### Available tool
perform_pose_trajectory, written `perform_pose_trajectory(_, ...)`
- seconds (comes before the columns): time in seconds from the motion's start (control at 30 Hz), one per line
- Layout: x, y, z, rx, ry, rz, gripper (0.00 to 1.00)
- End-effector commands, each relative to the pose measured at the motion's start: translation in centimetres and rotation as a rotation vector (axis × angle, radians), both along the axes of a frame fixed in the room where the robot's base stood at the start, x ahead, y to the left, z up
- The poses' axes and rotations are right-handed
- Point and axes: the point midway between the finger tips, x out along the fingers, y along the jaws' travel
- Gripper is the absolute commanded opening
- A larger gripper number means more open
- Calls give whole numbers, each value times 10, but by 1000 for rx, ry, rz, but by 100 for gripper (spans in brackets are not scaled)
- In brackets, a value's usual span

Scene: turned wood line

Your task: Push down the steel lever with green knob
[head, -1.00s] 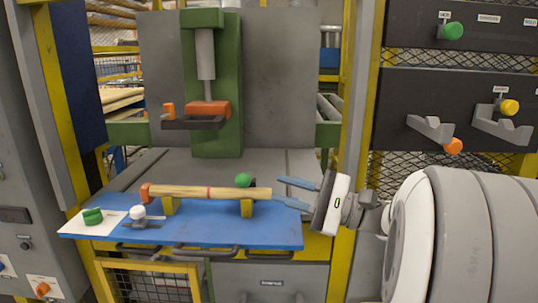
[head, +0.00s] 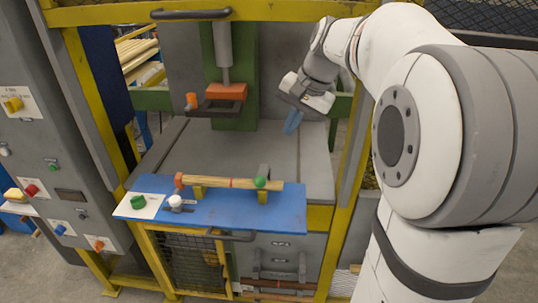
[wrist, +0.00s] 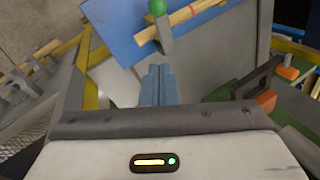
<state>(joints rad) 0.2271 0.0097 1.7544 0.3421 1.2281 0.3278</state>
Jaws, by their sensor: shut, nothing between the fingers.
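In the wrist view the lever (wrist: 165,36) rises just beyond my fingertips, with the green knob (wrist: 157,7) at the top edge. My gripper (head: 291,123) is shut and empty, blue fingers together, above the grey bed behind the panel and right of the lever. In the wrist view the fingertips (wrist: 157,70) point towards the lever; contact cannot be told.
A green button (head: 138,202) on a white plate and a white knob (head: 176,201) sit at the panel's left. An orange press head (head: 226,92) hangs behind. A yellow frame post (head: 350,165) stands right. The grey bed (head: 215,150) is mostly clear.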

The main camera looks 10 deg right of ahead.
Motion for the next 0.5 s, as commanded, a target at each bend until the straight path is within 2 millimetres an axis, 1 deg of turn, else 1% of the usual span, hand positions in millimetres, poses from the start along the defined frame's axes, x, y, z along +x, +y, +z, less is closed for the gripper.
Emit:
perform_pose_trajectory(0.17, 4, 7, -24, 1, 5, 2, 0)
perform_pose_trajectory(0.5, 20, 27, -91, 3, 7, 2, 0)
